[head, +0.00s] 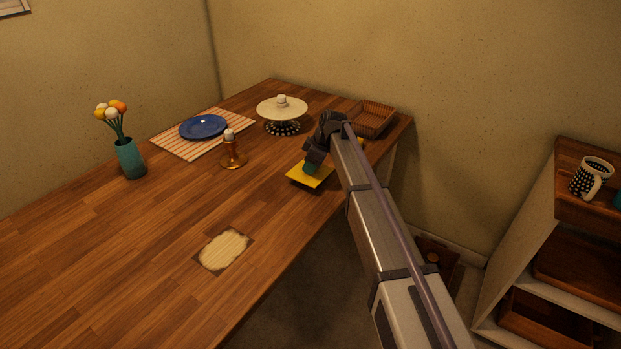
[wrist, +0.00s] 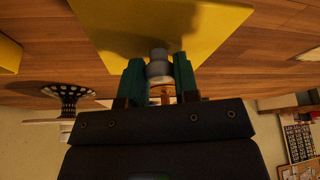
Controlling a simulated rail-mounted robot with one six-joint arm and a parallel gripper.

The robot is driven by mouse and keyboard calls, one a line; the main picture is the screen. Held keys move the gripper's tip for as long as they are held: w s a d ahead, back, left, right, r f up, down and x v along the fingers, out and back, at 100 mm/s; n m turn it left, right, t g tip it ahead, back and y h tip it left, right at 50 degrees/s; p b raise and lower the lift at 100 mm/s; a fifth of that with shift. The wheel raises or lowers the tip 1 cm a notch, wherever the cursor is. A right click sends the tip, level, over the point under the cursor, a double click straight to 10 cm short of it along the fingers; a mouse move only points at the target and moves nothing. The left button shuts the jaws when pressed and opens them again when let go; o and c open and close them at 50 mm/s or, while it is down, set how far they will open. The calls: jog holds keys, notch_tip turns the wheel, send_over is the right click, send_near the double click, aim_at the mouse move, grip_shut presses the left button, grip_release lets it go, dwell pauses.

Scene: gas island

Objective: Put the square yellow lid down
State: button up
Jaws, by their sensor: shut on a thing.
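The square yellow lid (head: 304,178) is at the right edge of the wooden table in the head view, roughly level. My gripper (head: 311,167) is above it. In the wrist view the teal fingers of my gripper (wrist: 160,75) are shut on the lid's grey knob, with the yellow lid (wrist: 165,25) spreading beyond them. I cannot tell whether the lid touches the table or hangs just above it. Another yellow thing (wrist: 8,55) shows partly at the left edge of the wrist view; in the head view a bit of yellow shows behind my arm.
The wooden table (head: 130,240) has a cake stand (head: 282,110), a wicker basket (head: 372,115), a candle holder (head: 232,155), a blue plate (head: 203,127) on a striped mat and a flower vase (head: 130,160). A pale patch (head: 224,249) marks the front. The left front is clear.

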notch_tip(320, 180, down, 3)
jog(key=shift+r+b, duration=0.1)
jog(key=shift+b, duration=0.5)
jog(key=shift+r+p, duration=0.25)
jog(key=shift+p, duration=0.05)
jog(key=shift+f, duration=0.2)
jog(key=o, duration=0.9)
jog(key=shift+r+p, duration=0.35)
jog(key=shift+r, duration=0.2)
jog(key=w+p+v, duration=0.1)
jog(key=p+v, duration=0.9)
jog(key=v, duration=0.1)
jog(key=shift+s+d, duration=0.2)
jog(key=shift+s, duration=0.3)
